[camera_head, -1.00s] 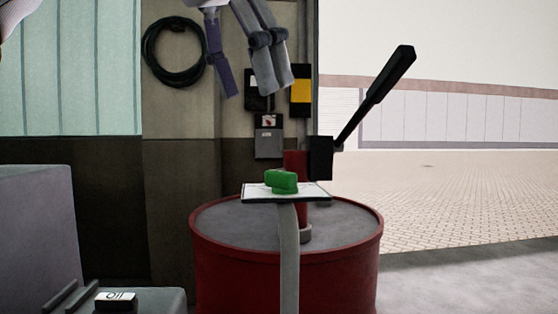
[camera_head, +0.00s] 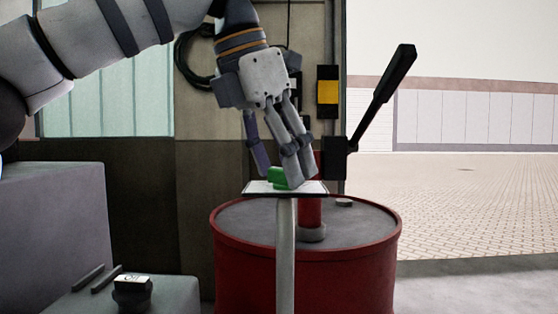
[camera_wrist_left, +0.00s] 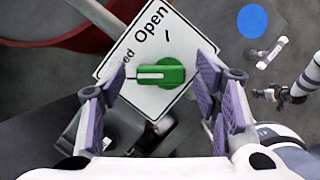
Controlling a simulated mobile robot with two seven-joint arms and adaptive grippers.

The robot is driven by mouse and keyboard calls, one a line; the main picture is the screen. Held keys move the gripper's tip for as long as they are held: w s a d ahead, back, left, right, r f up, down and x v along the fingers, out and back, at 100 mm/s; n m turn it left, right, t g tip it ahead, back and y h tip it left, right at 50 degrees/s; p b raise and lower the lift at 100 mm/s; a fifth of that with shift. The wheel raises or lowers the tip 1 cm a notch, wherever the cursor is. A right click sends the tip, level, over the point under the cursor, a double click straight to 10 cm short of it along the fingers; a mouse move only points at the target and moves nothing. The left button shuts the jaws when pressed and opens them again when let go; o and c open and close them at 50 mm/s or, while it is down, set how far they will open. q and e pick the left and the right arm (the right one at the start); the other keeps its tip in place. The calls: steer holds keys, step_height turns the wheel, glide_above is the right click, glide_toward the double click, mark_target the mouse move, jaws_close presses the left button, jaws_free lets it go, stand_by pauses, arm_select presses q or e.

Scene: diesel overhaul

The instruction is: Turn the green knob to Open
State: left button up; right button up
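The green knob (camera_head: 275,180) sits on a white label plate (camera_head: 256,189) on top of a grey post. In the left wrist view the knob (camera_wrist_left: 160,74) has its white-marked handle pointing left, while the word "Open" and a tick mark are above it on the plate (camera_wrist_left: 182,38). Letters "ed" show at the plate's left side; the rest is hidden. My left gripper (camera_head: 278,177) is over the plate, fingers pointing down around the knob. In the wrist view its fingers are spread on both sides of the knob, with gaps visible.
A red drum (camera_head: 305,265) stands behind the post, with a red pump and black lever (camera_head: 385,88) rising from it. A grey box (camera_head: 55,215) and a lower block with a dark, white-topped cap (camera_head: 132,291) stand at left. Open paved floor lies at right.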

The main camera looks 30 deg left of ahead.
arm_select(q)
steer(key=c, duration=0.9)
steer(key=shift+r+m, duration=0.1)
steer(key=shift+m, duration=0.2)
steer(key=shift+m+h, duration=0.6)
steer(key=shift+m, duration=0.5)
steer(key=m, duration=0.1)
steer(key=m+g, duration=0.1)
steer(key=m, duration=0.1)
steer(key=m+h, duration=0.1)
steer(key=shift+w+m+g, duration=0.3)
steer(key=m+g, duration=0.1)
steer(key=m, duration=0.2)
steer(key=m+g, duration=0.1)
steer(key=m, duration=0.2)
steer(key=shift+w+d+m+g+h, duration=0.2)
steer(key=shift+m+g+h, duration=0.1)
steer(key=shift+h, duration=0.1)
